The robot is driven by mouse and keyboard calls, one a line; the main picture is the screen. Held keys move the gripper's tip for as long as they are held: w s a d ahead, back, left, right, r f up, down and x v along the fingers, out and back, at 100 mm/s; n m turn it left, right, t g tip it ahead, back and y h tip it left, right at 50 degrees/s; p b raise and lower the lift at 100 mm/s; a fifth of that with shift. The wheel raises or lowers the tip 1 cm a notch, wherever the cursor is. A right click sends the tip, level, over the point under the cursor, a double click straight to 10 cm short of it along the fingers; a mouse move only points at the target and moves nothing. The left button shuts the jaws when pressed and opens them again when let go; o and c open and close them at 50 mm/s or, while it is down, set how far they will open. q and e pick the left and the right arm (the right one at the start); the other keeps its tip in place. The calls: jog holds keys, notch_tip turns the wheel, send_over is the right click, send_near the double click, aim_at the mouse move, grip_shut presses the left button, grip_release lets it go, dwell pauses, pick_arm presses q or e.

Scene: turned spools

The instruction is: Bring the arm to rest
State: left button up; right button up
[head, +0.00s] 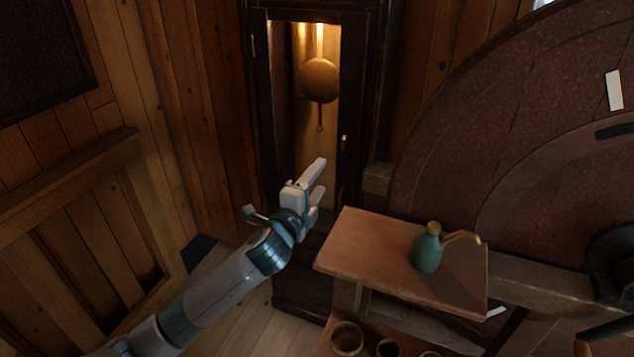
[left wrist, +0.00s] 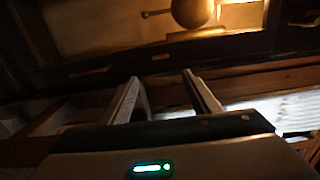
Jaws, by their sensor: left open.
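My left arm (head: 215,295) reaches in from the lower left of the head view. Its gripper (head: 320,178) is open and empty, held in the air in front of the tall dark clock case and to the left of the wooden stand. In the left wrist view the two fingers (left wrist: 158,88) stand apart with nothing between them. Beyond them are the lit case and its round pendulum bob (left wrist: 193,12). My right gripper does not show in either view.
The clock case holds a brass pendulum (head: 319,80). A wooden stand (head: 370,250) to the right bears a green oil can (head: 427,250). Several round pots, one a brown pot (head: 346,338), sit below it. A large dark red wheel (head: 450,160) fills the right. A wooden railing (head: 70,180) is at left.

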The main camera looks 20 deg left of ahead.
pick_arm(q)
jog(key=s+a+f+n+g, duration=0.1)
jog(key=s+f+n+g, duration=0.1)
jog(key=f, duration=1)
jog(key=s+a+f+n+g+y, duration=0.1)
jog(key=s+a+f+n+g, duration=0.1)
jog(key=f, duration=1.1)
jog(key=s+a+f+n+g, duration=0.1)
jog(key=s+f+n+g, duration=0.15)
jog(key=f, duration=0.95)
jog(key=s+f+n+g, duration=0.2)
jog(key=s+f, duration=0.6)
jog(key=f, duration=0.2)
jog(key=s+f+n+g, duration=0.1)
jog(key=s+f+g, duration=0.1)
jog(key=s+f, duration=0.8)
jog(key=s+d+f+n+g, duration=0.1)
jog(key=s+f, duration=0.5)
jog(key=s, duration=0.7)
jog(key=s+d+f+n+g, duration=0.1)
jog(key=s+f+n+g, duration=0.2)
jog(key=s, duration=1.1)
jog(key=s+d+f+n+g+b, duration=0.1)
jog(key=s+f+n+g, duration=0.1)
jog(key=s+f, duration=0.8)
jog(key=s, duration=0.3)
jog(key=shift+s+d+n, duration=0.25)
jog(key=shift+d+n, duration=0.1)
jog(key=shift+d, duration=0.05)
